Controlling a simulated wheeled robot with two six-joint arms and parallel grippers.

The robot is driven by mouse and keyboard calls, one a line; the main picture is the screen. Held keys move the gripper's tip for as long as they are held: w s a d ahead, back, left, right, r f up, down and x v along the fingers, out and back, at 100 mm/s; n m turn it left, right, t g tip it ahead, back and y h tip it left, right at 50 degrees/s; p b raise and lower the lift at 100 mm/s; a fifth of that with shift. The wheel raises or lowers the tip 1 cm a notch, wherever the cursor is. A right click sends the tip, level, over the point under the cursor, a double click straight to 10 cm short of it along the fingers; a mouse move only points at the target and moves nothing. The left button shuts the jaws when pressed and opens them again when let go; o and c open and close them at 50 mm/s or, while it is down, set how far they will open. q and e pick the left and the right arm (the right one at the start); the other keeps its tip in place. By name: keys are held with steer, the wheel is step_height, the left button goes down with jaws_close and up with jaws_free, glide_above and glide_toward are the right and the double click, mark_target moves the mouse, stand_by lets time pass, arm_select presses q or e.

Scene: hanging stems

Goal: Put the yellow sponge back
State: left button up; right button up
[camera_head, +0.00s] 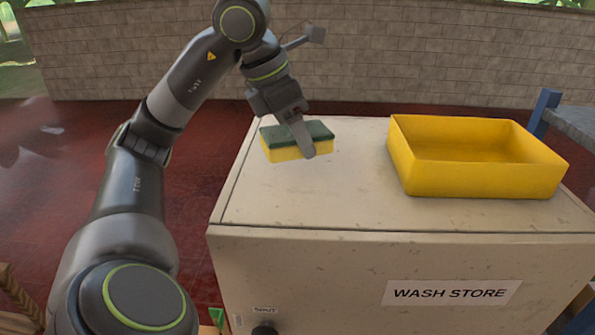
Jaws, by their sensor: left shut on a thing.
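A yellow sponge (283,154) with a dark green top layer is at the left part of the cream cabinet top. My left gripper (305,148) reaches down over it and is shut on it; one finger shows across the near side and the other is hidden. I cannot tell whether the sponge touches the cabinet top or is slightly above it. A yellow open tray (480,181) stands on the right part of the same top, apart from the sponge, and looks empty. My right gripper is not in view.
The cabinet (300,205) bears a "WASH STORE" label (452,292) and a dark knob (264,330) on its front. The top between sponge and tray is clear. A grey table with a blue post (543,112) stands at the right. A brick wall (400,60) is behind.

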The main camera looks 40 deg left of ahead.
mark_target(296, 174)
arm_select(q)
steer(key=shift+w+a+f+p, duration=0.1)
steer(key=shift+f+p, duration=0.2)
steer(key=shift+f, duration=0.75)
steer(key=shift+s+f, duration=0.2)
steer(key=shift+f, duration=0.6)
steer(key=shift+w+f, duration=0.1)
steer(key=shift+f, duration=0.55)
steer(key=o, duration=1)
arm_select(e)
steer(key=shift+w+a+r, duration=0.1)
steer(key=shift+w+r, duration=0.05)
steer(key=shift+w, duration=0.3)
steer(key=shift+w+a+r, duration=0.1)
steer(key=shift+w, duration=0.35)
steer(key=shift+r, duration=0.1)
arm_select(q)
steer(key=v, duration=1)
steer(key=shift+r+b, duration=0.3)
steer(key=shift+r, duration=0.05)
steer(key=shift+s+a+r, duration=0.15)
steer(key=shift+s+r, duration=0.35)
steer(key=shift+r, duration=0.2)
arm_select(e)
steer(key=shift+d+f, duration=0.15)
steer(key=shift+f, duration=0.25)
